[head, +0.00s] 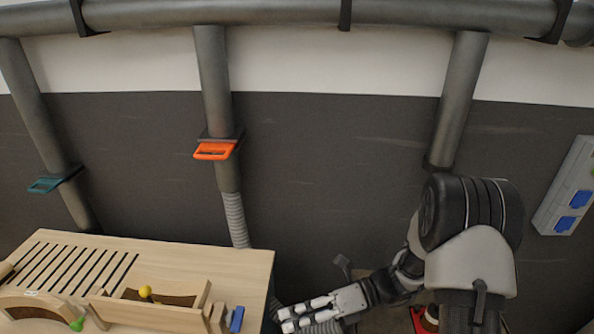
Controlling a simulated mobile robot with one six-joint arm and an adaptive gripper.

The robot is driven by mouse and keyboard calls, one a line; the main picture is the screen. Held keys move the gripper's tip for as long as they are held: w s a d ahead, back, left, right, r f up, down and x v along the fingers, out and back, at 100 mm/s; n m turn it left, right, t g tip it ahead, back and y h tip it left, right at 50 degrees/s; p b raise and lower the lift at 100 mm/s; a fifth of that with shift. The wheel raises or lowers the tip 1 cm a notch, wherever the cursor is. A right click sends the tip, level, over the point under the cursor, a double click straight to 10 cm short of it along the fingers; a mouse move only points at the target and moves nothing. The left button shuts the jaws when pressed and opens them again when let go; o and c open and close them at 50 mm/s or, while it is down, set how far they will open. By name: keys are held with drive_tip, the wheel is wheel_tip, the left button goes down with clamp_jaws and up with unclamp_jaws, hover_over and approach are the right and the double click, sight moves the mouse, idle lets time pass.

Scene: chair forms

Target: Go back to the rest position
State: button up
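My gripper (308,314) is low in the head view, just right of the wooden bench's right edge. Its light-grey fingers point left towards a ribbed grey hose. I cannot tell whether the fingers are open or shut, or whether they touch the hose. My arm reaches down from the right side, bent at a large black joint.
A wooden bench (200,262) with slots and a wooden box (150,311) stands at lower left; a yellow knob and a blue piece are on it. Grey pipes with an orange handle (214,151) and a teal handle (46,185) line the wall. A socket panel (566,187) is at right.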

drive_tip(key=s+d+r+n+t+h+b, duration=0.2)
drive_tip(key=s+d+r+n+h, duration=0.4)
drive_tip(key=n, duration=0.7)
drive_tip(key=s+d+r+n+t+h+b, duration=0.2)
drive_tip(key=s+d+r+n+t+h, duration=0.3)
drive_tip(key=s+n, duration=0.5)
drive_tip(key=d+r+n+h, duration=0.2)
drive_tip(key=d+n+h, duration=0.1)
drive_tip(key=n, duration=0.1)
drive_tip(key=shift+d+r+h, duration=0.2)
drive_tip(key=shift+h, duration=0.2)
drive_tip(key=shift+s+a+n, duration=0.1)
drive_tip(key=shift+a+n, duration=0.05)
drive_tip(key=shift+n, duration=0.15)
